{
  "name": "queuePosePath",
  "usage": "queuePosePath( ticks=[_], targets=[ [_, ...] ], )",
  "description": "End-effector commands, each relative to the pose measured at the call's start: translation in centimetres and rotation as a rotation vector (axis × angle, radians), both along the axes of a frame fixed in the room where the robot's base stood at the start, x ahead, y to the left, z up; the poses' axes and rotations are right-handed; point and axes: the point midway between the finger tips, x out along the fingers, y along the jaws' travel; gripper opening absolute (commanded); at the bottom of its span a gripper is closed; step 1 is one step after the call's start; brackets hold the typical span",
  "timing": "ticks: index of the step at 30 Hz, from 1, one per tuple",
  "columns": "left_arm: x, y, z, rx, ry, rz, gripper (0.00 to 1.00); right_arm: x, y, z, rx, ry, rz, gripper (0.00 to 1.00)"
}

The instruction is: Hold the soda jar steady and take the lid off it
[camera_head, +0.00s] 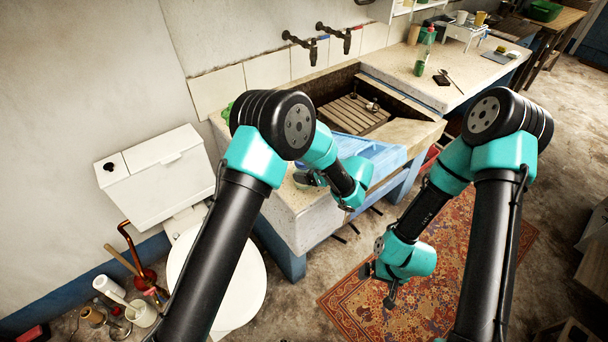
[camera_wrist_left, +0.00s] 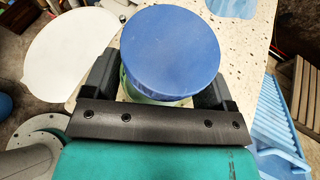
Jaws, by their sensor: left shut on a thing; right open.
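The soda jar (camera_wrist_left: 158,99) is greenish and stands upright under a round blue lid (camera_wrist_left: 170,50), which covers its top. The two black fingers of my left gripper (camera_wrist_left: 156,88) are on either side of the jar, just below the lid, shut on it. In the head view my left gripper (camera_head: 311,179) is at the near left part of the stone trough's top, and my arm hides most of the jar. My right gripper (camera_head: 378,286) is open and empty, low above the patterned rug, well apart from the jar.
A light blue ribbed washboard (camera_head: 372,157) lies beside the jar, to its right. The stone trough's basin (camera_head: 352,113) holds a wooden slatted rack. A white toilet (camera_head: 240,285) stands at the left. The counter (camera_head: 405,65) behind holds small items.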

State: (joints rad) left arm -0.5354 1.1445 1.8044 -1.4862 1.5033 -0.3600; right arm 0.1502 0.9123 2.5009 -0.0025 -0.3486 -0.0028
Motion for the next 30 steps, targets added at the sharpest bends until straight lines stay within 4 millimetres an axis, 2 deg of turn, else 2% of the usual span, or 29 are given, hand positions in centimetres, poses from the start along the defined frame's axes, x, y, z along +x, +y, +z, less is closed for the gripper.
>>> queuePosePath(
  ticks=[1, 6, 13, 15, 16, 18, 24, 30],
  targets=[
    [0.0, 0.0, 0.0, 0.0, 0.0, 0.0, 0.56, 0.0, 0.0, 0.0, 0.0, 0.0, 0.0, 1.0],
    [0.0, 0.0, 0.0, 0.0, -0.001, 0.0, 0.4, 0.0, 0.0, 0.0, 0.0, 0.0, 0.0, 1.0],
    [0.0, 0.0, 0.2, 0.0, -0.001, 0.0, 0.4, 0.0, 0.0, 0.0, 0.0, 0.0, 0.0, 1.0],
    [0.0, 0.0, 0.4, -0.001, -0.001, -0.001, 0.28, 0.0, 0.0, 0.0, 0.0, 0.0, 0.0, 1.0],
    [0.0, 0.0, 0.6, -0.001, -0.002, 0.0, 0.28, 0.0, 0.0, 0.0, 0.0, 0.0, 0.0, 1.0],
    [0.0, 0.0, 1.2, 0.0, -0.002, 0.0, 0.14, 0.0, 0.0, 0.0, 0.0, 0.0, 0.0, 1.0],
    [0.0, 0.0, 3.8, -0.001, -0.004, 0.001, 0.12, 0.0, 0.0, 0.0, 0.0, 0.0, 0.0, 1.0],
    [-3.8, 0.0, 4.0, 0.002, 0.001, -0.004, 0.12, 0.0, 0.0, 0.0, 0.0, 0.0, 0.0, 1.0]
  ],
)
